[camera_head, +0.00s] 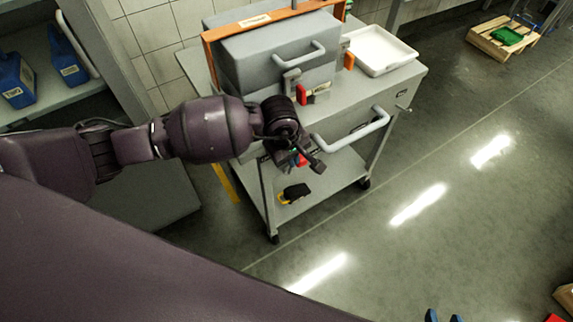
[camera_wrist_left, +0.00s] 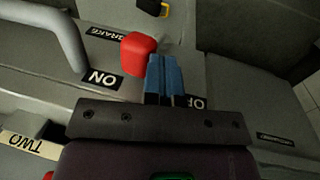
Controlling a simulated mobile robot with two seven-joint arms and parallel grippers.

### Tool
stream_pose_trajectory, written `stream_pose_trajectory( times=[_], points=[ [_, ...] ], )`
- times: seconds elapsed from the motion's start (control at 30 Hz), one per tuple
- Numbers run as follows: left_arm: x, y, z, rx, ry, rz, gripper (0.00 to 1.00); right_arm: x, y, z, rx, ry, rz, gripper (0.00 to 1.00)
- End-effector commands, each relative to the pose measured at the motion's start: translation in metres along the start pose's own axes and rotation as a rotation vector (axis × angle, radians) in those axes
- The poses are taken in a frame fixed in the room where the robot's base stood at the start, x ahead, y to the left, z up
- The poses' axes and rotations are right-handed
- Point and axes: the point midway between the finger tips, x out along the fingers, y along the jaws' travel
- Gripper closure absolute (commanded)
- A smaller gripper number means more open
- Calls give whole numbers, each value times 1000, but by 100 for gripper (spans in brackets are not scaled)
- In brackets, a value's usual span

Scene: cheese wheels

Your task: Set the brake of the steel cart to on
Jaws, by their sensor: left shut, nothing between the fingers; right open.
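The steel cart (camera_head: 350,150) stands in the middle of the head view. In the left wrist view its panel carries a red brake knob (camera_wrist_left: 138,50), a BRAKE label (camera_wrist_left: 106,33), an ON label (camera_wrist_left: 103,79) and a partly covered OFF label (camera_wrist_left: 199,103). The knob sits between ON and OFF. My left gripper (camera_wrist_left: 163,66) is shut and empty, its blue fingers right beside the knob on the OFF side; I cannot tell if they touch. In the head view my left gripper (camera_head: 300,160) largely hides the knob. My right gripper (camera_head: 444,317) is open at the bottom edge, away from the cart.
A grey lidded box (camera_head: 270,58) and a white tray (camera_head: 378,48) are on the cart top. A push handle (camera_head: 352,132) juts out near my left gripper. A shelf with blue containers (camera_head: 14,80) is at left.

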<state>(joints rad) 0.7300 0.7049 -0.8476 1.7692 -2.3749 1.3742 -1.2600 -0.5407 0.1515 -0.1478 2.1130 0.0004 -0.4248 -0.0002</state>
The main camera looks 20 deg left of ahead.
Motion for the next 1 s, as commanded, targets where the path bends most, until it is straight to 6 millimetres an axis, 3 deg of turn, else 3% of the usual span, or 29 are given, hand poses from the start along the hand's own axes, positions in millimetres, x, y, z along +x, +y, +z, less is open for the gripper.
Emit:
stream_pose_trajectory(
  times=[0.4, 1.0],
  points=[
    [8, 31, -1, 0, 2, -78, 100, 2, 1, 2, -8, -1, -2, 57],
    [5, 36, -2, -1, 2, -72, 100, 4, 0, -1, 0, 5, 0, 57]
  ],
)
